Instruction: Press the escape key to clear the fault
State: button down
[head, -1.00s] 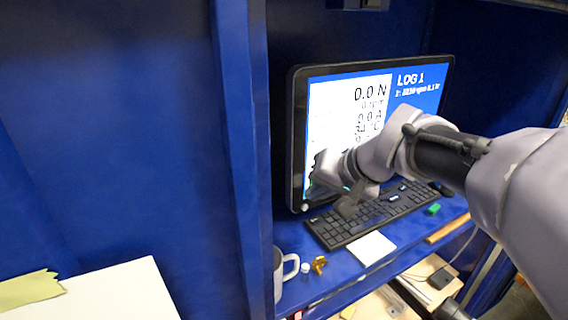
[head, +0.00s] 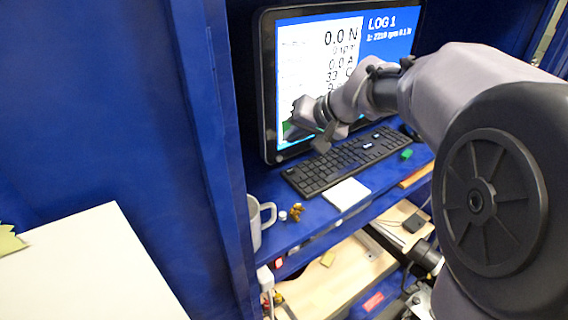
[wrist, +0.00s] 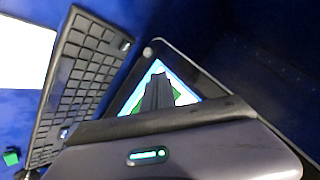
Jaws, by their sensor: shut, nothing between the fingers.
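The black keyboard (head: 330,170) lies on the blue shelf in front of the monitor (head: 268,110). In the wrist view the keyboard (wrist: 82,62) runs down the left side. A corner key that looks like the escape key (wrist: 125,44) is at its upper end, near the monitor. My gripper (head: 321,147) is above the keyboard's back-left part, in front of the screen, and appears apart from the keys. Its fingers are together and empty; they also show in the wrist view (wrist: 158,82), over the monitor's screen. The screen reads "LOG 1" with several numbers.
A white pad (head: 347,194) lies in front of the keyboard. A mug (head: 256,222), a small white cap (head: 283,215) and a brass piece (head: 296,212) stand at left. A green block (head: 407,154) is at right. A blue upright panel (head: 205,150) bounds the left.

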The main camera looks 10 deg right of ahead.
jog(key=b, duration=0.4)
send_over(293, 174)
notch_tip(293, 174, down, 6)
jog(key=shift+r, duration=0.1)
jog(key=shift+f+b, duration=0.4)
jog(key=shift+f, duration=0.05)
dwell(1.2)
jog(key=shift+f+b, duration=0.45)
jog(key=shift+b, duration=0.25)
jog(key=shift+f+b, duration=0.35)
jog(key=shift+b, duration=0.15)
dwell(0.3)
jog(key=shift+r, duration=0.1)
jog(key=shift+s+r+p, duration=0.1)
jog(key=shift+r+p, duration=0.35)
jog(key=shift+r, duration=0.25)
